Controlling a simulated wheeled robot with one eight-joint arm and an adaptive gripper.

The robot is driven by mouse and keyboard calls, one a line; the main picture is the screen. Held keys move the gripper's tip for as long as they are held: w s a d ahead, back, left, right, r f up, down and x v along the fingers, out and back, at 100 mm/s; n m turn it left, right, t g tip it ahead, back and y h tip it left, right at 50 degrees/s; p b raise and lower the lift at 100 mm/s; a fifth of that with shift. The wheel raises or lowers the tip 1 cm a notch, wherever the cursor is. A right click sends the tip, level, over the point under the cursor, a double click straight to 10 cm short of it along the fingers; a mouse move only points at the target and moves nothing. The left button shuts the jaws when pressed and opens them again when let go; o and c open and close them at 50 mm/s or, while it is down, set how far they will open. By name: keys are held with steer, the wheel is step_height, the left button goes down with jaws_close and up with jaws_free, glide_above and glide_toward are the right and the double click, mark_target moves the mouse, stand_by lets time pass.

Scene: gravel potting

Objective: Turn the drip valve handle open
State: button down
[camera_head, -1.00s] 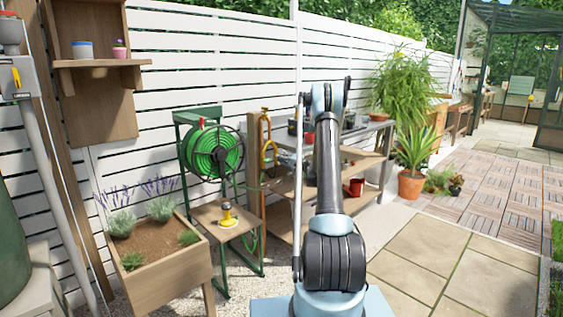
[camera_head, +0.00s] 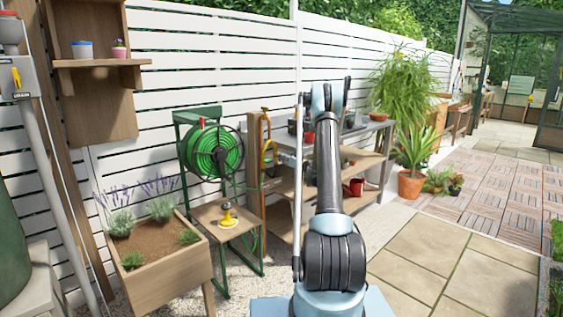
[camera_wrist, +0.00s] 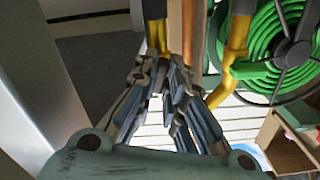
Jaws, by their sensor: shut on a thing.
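A grey box on a pipe at the far left of the head view carries a small yellow lever (camera_head: 16,76), which looks like a valve handle. A yellow-and-orange tool (camera_head: 267,148) stands upright beside the wooden post, right of the hose reel. In the wrist view, yellow bars (camera_wrist: 236,48) with dark ends run close to my gripper (camera_wrist: 166,78). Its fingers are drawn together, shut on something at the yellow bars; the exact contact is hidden. In the head view my gripper is hidden, and my arm stands in front of the bench.
A green hose reel (camera_head: 213,150) stands by the white fence (camera_head: 215,60), with a planter (camera_head: 165,262) at its left. A wooden shelf (camera_head: 100,62) with two small pots hangs above. A potting bench (camera_head: 377,125) is behind my arm. The paving (camera_head: 425,265) at right is clear.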

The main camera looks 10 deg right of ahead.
steer(key=shift+n, duration=1.7)
steer(key=c, duration=1.7)
jaws_free()
steer(key=shift+o, duration=0.2)
steer(key=v, duration=1.2)
steer(key=shift+f, duration=0.1)
